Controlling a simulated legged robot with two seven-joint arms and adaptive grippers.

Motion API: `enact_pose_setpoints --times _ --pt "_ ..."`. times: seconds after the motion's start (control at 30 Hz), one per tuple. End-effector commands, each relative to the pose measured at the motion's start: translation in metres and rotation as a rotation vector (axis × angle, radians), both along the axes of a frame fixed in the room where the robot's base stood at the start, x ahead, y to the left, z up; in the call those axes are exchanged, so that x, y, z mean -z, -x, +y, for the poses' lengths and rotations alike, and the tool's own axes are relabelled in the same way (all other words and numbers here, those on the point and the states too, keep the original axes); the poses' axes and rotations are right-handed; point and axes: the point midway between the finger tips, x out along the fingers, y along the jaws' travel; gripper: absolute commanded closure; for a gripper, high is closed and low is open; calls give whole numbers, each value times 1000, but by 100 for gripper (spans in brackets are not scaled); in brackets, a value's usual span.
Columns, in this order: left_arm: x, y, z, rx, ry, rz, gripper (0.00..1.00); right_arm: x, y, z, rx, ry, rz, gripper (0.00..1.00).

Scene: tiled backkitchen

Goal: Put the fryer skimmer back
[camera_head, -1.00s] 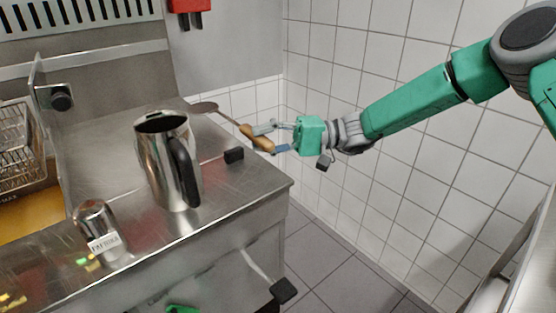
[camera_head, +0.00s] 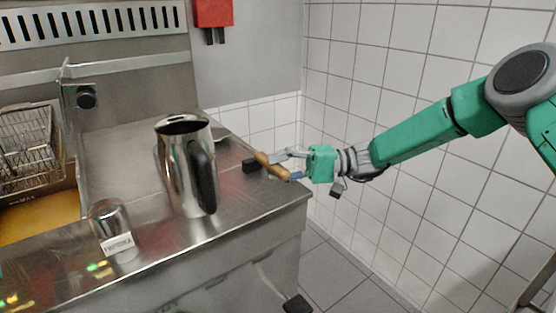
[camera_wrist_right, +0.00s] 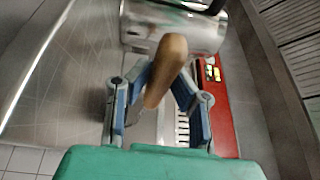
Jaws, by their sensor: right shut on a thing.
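The fryer skimmer has a brown wooden handle (camera_head: 270,166), and part of its metal head (camera_head: 220,135) shows behind the steel jug. My right gripper (camera_head: 284,165) is shut on the handle, over the right end of the steel counter. In the right wrist view the handle (camera_wrist_right: 168,62) sits between the two blue fingers. The skimmer's head cannot be made out there.
A steel jug (camera_head: 184,170) with a black handle stands on the counter (camera_head: 240,215), close to the skimmer. A paprika shaker (camera_head: 114,232) stands front left. A fryer with oil (camera_head: 40,220) and a wire basket (camera_head: 28,150) is at the left. A tiled wall (camera_head: 380,100) is right.

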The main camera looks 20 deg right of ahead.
Motion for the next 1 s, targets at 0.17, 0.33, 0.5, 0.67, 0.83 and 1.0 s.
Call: enact_pose_setpoints --times 0.17,0.33,0.5,0.67,0.83,1.0 --pt "3 0 0 0 0 0 41 7 0 -1 1 -1 -3 100" --pt "3 0 0 0 0 0 41 7 0 -1 1 -2 -3 100" --pt "3 0 0 0 0 0 41 7 0 -1 1 -2 -3 100" --pt "6 0 0 0 0 0 41 9 0 0 1 -1 -3 100" --pt "9 0 0 0 0 0 41 13 0 -1 1 -2 -3 100" --pt "12 0 0 0 0 0 41 16 0 -1 0 -2 -3 100"
